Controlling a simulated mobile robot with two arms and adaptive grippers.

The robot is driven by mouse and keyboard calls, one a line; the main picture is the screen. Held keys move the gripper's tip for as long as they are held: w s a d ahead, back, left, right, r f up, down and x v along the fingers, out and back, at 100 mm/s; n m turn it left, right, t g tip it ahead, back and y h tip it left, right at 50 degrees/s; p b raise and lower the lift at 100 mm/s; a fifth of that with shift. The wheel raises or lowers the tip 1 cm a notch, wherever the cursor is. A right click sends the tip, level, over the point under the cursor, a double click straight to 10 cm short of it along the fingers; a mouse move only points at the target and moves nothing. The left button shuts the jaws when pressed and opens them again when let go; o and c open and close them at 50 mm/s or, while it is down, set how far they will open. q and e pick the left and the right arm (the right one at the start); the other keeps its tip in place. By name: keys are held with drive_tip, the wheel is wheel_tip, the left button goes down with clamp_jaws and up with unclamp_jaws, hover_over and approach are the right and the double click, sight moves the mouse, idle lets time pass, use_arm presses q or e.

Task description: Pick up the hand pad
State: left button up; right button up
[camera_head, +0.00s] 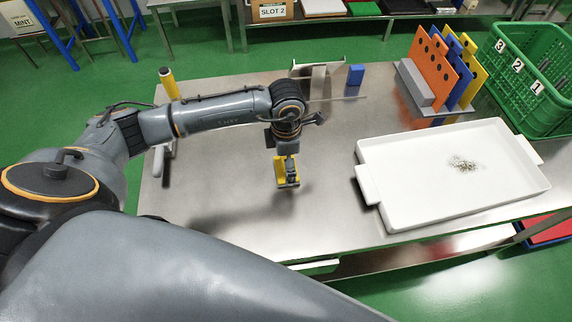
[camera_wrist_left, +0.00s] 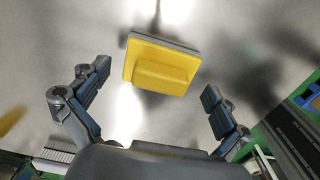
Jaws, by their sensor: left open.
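The hand pad (camera_head: 281,168) is yellow and stands out near the middle of the steel table (camera_head: 235,215). In the left wrist view the hand pad (camera_wrist_left: 163,66) shows a raised block grip on a flat plate with a grey edge. My left gripper (camera_head: 291,173) is over the pad and partly covers it in the head view. In the left wrist view my left gripper (camera_wrist_left: 156,82) is open, its fingers apart on either side of the pad. The gap between fingers and pad is visible, so it is not gripped. My right gripper is not in view.
A white tray (camera_head: 400,214) with a small pile of bits lies at right. A rack with orange (camera_head: 433,65), blue and yellow boards and a green crate (camera_head: 545,105) stand behind it.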

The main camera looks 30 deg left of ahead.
use_arm(q)
drive_tip(key=shift+f, duration=0.2)
drive_tip(key=c, duration=1)
drive_tip(key=shift+s, duration=0.15)
drive_tip(key=c, duration=0.7)
drive_tip(key=shift+r+b, duration=0.35)
drive_tip(key=shift+b, duration=0.05)
wheel_tip(320, 180, up, 2)
drive_tip(key=shift+d+r+b, duration=0.1)
drive_tip(key=shift+r+b, duration=0.15)
drive_tip(key=shift+b, duration=0.25)
drive_tip(key=s+d+r, duration=0.3)
drive_tip(key=s+d+r+b, duration=0.1)
drive_tip(key=s+d+r, duration=0.2)
drive_tip(key=d, duration=0.1)
drive_tip(key=s+d+r+b, duration=0.1)
drive_tip(key=s+d+r, duration=0.2)
drive_tip(key=r, duration=0.1)
drive_tip(key=shift+d, duration=0.15)
